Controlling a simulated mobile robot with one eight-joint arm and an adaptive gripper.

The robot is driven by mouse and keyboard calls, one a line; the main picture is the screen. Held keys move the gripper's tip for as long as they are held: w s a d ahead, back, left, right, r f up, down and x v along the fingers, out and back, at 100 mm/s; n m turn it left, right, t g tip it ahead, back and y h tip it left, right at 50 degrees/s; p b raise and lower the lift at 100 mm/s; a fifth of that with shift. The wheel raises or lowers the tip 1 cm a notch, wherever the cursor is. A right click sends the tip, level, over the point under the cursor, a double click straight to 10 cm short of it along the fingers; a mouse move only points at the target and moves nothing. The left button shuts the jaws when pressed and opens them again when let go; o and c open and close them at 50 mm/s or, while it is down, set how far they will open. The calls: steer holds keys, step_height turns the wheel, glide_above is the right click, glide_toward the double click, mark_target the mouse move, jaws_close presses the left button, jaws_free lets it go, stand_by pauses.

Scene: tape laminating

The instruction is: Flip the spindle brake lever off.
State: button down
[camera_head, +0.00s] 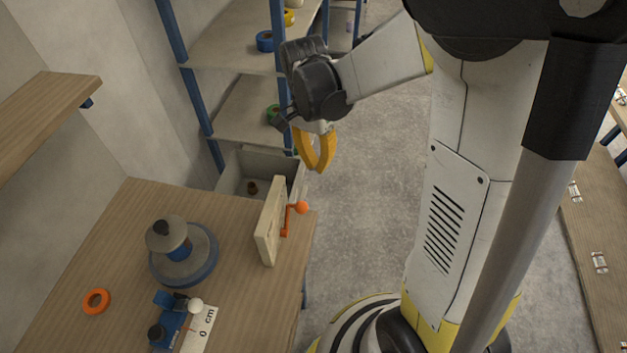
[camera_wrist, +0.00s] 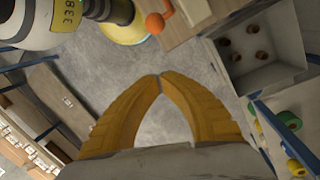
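The orange brake lever (camera_head: 287,220) is on the right face of an upright wooden board (camera_head: 266,226) at the table's right edge. Its round orange knob (camera_head: 301,207) stands at its upper end. In the wrist view the lever's knob (camera_wrist: 155,23) shows at the top, beyond the fingertips and apart from them. My gripper (camera_head: 317,169) hangs above and behind the lever in the head view, fingers pointing down. In the wrist view my gripper's yellow fingertips (camera_wrist: 160,77) meet, with nothing between them. A grey and blue spindle (camera_head: 182,256) stands on the table left of the board.
A grey bin (camera_head: 232,181) stands behind the table. Shelves (camera_head: 240,105) with tape rolls stand beyond.

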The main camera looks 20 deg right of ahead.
steer(key=s+f+b, duration=0.1)
steer(key=f, duration=0.1)
steer(key=s+a+f+b, duration=0.1)
steer(key=f, duration=0.2)
steer(key=s+a+f+b, duration=0.1)
steer(key=f, duration=0.2)
steer(key=shift+s+a+r+b, duration=0.2)
steer(key=shift+a+b, duration=0.1)
steer(key=shift+a, duration=0.15)
steer(key=shift+w+a+r, duration=0.1)
steer(key=shift+r, duration=0.05)
